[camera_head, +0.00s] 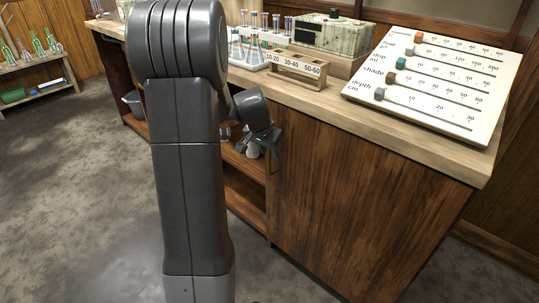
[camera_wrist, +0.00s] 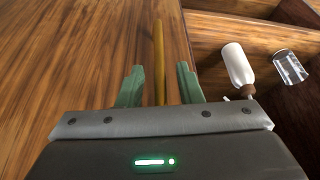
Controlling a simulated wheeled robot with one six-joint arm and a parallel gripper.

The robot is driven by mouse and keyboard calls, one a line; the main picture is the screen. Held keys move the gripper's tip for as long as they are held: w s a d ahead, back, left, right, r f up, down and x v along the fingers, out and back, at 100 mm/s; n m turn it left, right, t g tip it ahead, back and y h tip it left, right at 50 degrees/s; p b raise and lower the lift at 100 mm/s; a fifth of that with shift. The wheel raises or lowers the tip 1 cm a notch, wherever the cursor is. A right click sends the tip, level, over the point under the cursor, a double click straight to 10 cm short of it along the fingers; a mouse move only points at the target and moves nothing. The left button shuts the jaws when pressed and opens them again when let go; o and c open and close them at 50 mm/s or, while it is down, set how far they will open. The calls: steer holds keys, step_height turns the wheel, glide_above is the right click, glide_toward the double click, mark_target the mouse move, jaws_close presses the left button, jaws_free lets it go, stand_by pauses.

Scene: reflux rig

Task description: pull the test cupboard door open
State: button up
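The cupboard door (camera_head: 340,205) is a brown wood panel under the counter in the head view; it looks shut. In the wrist view the door (camera_wrist: 70,60) fills the left side. A brass bar handle (camera_wrist: 158,50) runs along the door near its edge. My gripper (camera_wrist: 159,85) has its two green fingers apart, one on each side of the handle, with a visible gap on both sides. In the head view my gripper (camera_head: 262,143) is at the door's left edge, and most of the handle there is hidden or too small to make out.
The countertop carries a slider board (camera_head: 440,85), a labelled wooden rack (camera_head: 298,70) and glassware. Floor is clear in front of the door.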

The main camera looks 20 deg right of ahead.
steer(key=shift+w+d+f, duration=0.1)
steer(key=shift+d+f, duration=0.05)
steer(key=shift+f, duration=0.35)
jaws_close()
